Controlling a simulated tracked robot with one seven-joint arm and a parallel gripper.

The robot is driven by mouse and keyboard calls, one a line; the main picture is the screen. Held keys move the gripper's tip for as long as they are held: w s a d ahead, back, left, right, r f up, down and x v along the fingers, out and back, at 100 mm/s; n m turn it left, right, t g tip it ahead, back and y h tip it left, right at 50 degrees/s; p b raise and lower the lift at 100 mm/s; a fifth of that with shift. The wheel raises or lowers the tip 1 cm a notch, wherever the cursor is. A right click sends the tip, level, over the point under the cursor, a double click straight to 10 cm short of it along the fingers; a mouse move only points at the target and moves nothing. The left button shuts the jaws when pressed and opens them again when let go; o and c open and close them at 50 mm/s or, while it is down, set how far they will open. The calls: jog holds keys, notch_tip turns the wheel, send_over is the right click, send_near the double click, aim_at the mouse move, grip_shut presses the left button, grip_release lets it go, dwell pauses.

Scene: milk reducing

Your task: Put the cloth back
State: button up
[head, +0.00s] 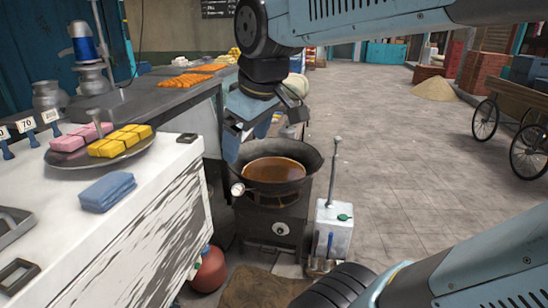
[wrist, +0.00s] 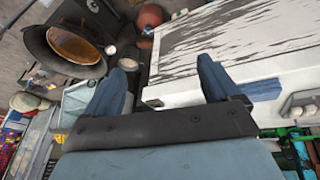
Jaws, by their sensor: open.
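A folded blue cloth (head: 107,191) lies flat on the white counter (head: 165,168), in front of a round plate of sweets. My gripper (head: 258,132) is away from it to the right, above the far left side of a dark pan, and holds nothing that I can see. In the wrist view my gripper (wrist: 163,85) shows its two blue fingers spread wide with nothing between them. A blue patch (wrist: 263,90) shows by the white counter edge beyond the right finger; I cannot tell if it is the cloth.
The dark pan (head: 312,160) of brown liquid (head: 274,170) sits on a stove close below my gripper. The plate (head: 62,158) carries pink and yellow blocks. A white box (head: 334,222) with an upright rod stands right of the stove. Open paved floor lies farther right.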

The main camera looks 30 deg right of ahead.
jog(key=s+d+f+m+t, duration=0.1)
jog(key=s+d+f+m, duration=0.2)
jog(key=m, duration=0.3)
jog(key=shift+s+d+f+h, duration=0.25)
jog(key=shift+s+d+h, duration=0.15)
jog(key=shift+s, duration=0.1)
jog(key=shift+c, duration=0.2)
